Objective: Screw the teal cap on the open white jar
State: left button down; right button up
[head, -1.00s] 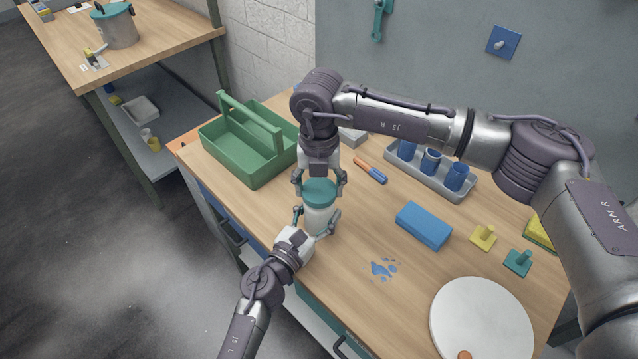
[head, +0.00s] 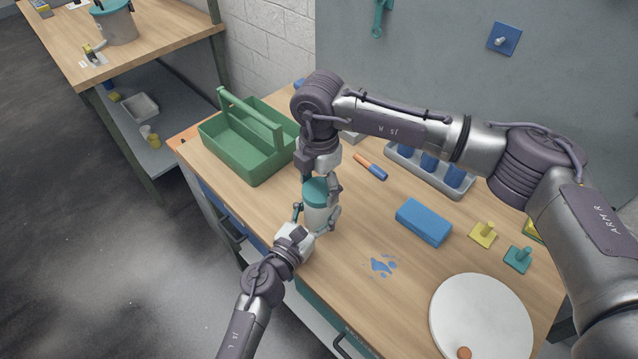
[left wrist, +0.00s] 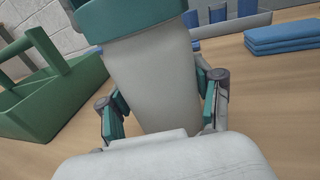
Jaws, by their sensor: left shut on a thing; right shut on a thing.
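The white jar (head: 316,217) stands on the wooden workbench with the teal cap (head: 316,190) on its mouth. In the left wrist view the jar (left wrist: 155,85) fills the middle, and the cap (left wrist: 130,15) sits on top. I cannot tell how tightly the cap is seated. My left gripper (head: 317,222) is shut on the jar body, low down; its fingers show on both sides of the jar in the left wrist view. My right gripper (head: 320,187) comes down from above and is shut on the cap, with its wrist turned so that one finger is mostly hidden.
A green caddy (head: 237,160) stands at the left, and a blue folded cloth (head: 424,222) lies to the right. Behind are a screwdriver (head: 371,167) and a grey tray (head: 455,187) with blue cups. A white round board (head: 490,310) lies front right, near blue spots (head: 382,265).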

jog(key=m, duration=0.4)
jog(key=shift+m, duration=0.3)
jog(key=m, duration=0.3)
jog(key=shift+m, duration=0.4)
jog(key=shift+s+a+m, duration=0.1)
jog(key=shift+a+m, duration=0.3)
jog(key=shift+m, duration=0.5)
jog(key=shift+a+r+m, duration=0.15)
jog(key=shift+a+m, duration=0.15)
jog(key=shift+m, duration=0.5)
jog(key=shift+d+m, duration=0.35)
jog(key=shift+m, duration=0.35)
jog(key=shift+d, duration=0.35)
jog(key=o, duration=0.8)
jog(key=shift+c, duration=0.2)
jog(key=shift+o, duration=0.4)
